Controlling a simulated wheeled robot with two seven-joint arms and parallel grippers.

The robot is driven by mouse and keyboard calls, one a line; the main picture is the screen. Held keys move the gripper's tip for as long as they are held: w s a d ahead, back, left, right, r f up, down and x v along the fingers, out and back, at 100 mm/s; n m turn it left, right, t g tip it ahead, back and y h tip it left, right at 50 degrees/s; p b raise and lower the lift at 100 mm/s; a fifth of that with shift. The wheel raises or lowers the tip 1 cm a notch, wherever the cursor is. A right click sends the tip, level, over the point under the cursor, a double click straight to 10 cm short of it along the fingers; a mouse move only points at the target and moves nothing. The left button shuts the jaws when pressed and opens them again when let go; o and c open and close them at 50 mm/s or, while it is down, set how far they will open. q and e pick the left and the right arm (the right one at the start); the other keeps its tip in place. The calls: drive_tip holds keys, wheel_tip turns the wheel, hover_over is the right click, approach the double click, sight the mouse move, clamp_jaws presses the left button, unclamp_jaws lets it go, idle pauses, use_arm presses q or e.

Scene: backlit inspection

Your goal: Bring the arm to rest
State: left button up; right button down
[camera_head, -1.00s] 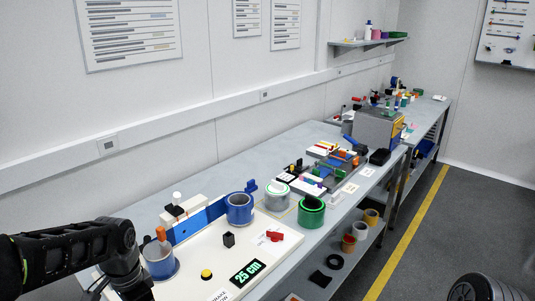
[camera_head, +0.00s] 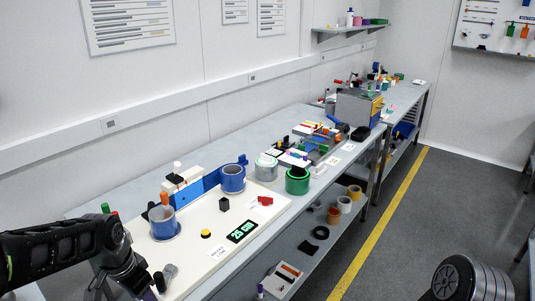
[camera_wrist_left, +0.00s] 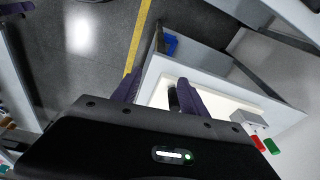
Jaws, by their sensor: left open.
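My left arm comes in from the left in the head view, black and bent downward at the wrist. My left gripper (camera_head: 153,286) is at the bottom edge, by the near left end of the white board (camera_head: 205,268). In the left wrist view the two dark purple fingers (camera_wrist_left: 157,92) stand apart, so the gripper is open. I see nothing held between them. A small dark object (camera_wrist_left: 173,100) shows beside one finger; I cannot tell whether it touches. My right gripper is not in view.
A green container (camera_head: 297,180) stands farther along the bench. The floor right of the yellow line (camera_head: 377,223) is largely clear.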

use_arm(q)
drive_tip(key=w+d+f+n+t+h+b, duration=0.2)
drive_tip(key=d+f+n, duration=0.3)
drive_tip(key=d+f, duration=0.85)
drive_tip(key=s+d+f+n+g+b, duration=0.1)
drive_tip(key=s+d+f, duration=0.4)
drive_tip(key=s+f, duration=0.5)
drive_tip(key=s+d+f+n+g+h+b, duration=0.1)
drive_tip(key=s+d+f, duration=0.4)
drive_tip(key=s+f, duration=0.6)
drive_tip(key=shift+s+d+g+h, duration=0.3)
drive_tip(key=shift+s+d+g, duration=0.1)
drive_tip(key=shift+g, duration=0.4)
